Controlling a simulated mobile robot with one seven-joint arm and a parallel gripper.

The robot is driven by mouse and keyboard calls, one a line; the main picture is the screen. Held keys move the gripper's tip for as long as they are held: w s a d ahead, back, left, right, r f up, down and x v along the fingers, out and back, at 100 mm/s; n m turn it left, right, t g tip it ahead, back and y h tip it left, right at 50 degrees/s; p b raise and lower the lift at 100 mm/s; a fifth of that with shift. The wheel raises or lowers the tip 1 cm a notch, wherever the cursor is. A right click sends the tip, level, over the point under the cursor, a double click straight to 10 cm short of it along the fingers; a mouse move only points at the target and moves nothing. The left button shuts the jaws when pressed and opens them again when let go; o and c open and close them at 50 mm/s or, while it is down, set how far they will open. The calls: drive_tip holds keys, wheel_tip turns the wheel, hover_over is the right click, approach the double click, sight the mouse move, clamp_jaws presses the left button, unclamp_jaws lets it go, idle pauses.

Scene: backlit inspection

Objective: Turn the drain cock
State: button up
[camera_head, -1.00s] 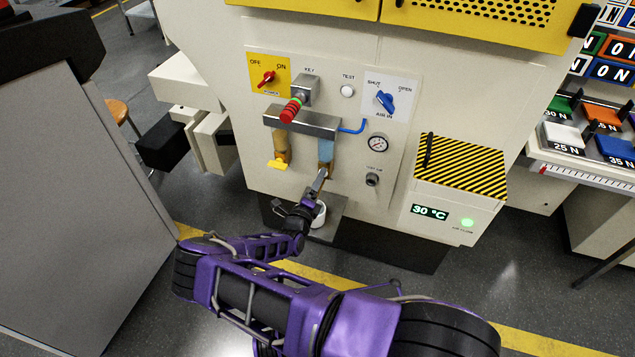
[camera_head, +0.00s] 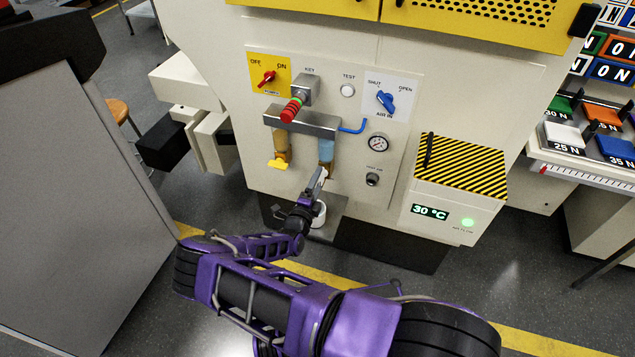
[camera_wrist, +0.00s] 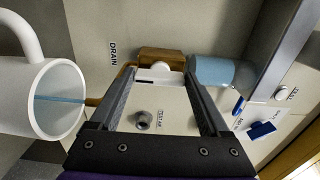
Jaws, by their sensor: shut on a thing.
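The drain cock (camera_wrist: 160,54) is a brass-coloured body beside the blue filter bowl (camera_wrist: 213,71), with the word DRAIN on the panel close by. A pale lever (camera_wrist: 157,74) on it lies between my fingertips. My gripper (camera_wrist: 160,75) is shut on this lever. In the head view my gripper (camera_head: 320,176) is just below the blue bowl (camera_head: 326,150) and hides the cock. A white cup (camera_wrist: 28,98) is beside the gripper in the wrist view. A thin blue stream (camera_wrist: 62,99) runs from the brass spout (camera_wrist: 93,102) into the cup.
A second bowl, amber with a yellow cock (camera_head: 278,163), hangs to the left. A gauge (camera_head: 378,143) and a round fitting (camera_head: 373,179) are on the right. A striped box (camera_head: 462,166) juts out further right. The white cup (camera_head: 319,214) stands low under the bowl.

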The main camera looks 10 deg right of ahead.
drive_tip(key=o, duration=1.2)
drive_tip(key=shift+s, duration=0.1)
drive_tip(key=p+v, duration=0.1)
drive_tip(key=v, duration=1.6)
drive_tip(key=shift+s+a+p, duration=0.15)
drive_tip(key=shift+p, duration=0.15)
